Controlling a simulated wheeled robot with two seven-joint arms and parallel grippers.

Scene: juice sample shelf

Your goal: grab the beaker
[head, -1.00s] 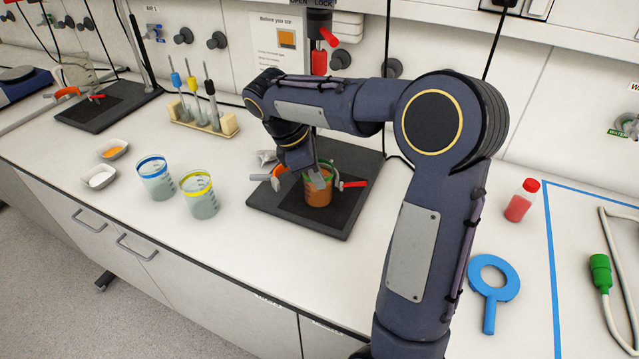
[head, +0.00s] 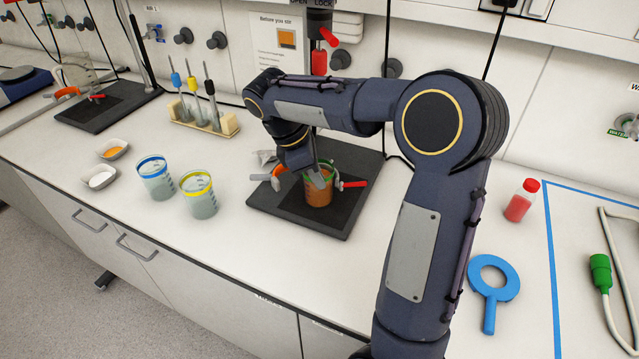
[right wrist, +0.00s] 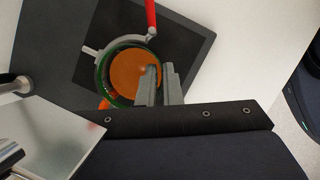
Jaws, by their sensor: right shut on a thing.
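A beaker with a green rim and orange liquid (head: 318,193) stands upright on a dark square mat (head: 335,222), with a clamp ring with red handles (head: 352,184) around it. In the right wrist view the beaker (right wrist: 124,75) is seen from above, orange inside its green rim. My right gripper (head: 322,179) reaches down to the beaker's rim and is shut on its wall. The fingers also show over the near right side of the rim in the right wrist view (right wrist: 158,84). My left gripper is not in view.
Two beakers with blue (head: 156,178) and yellow (head: 198,195) rims stand left of the mat. Two small dishes (head: 101,177) and a rack of pipettes (head: 203,122) stand further left and behind. The front counter is clear.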

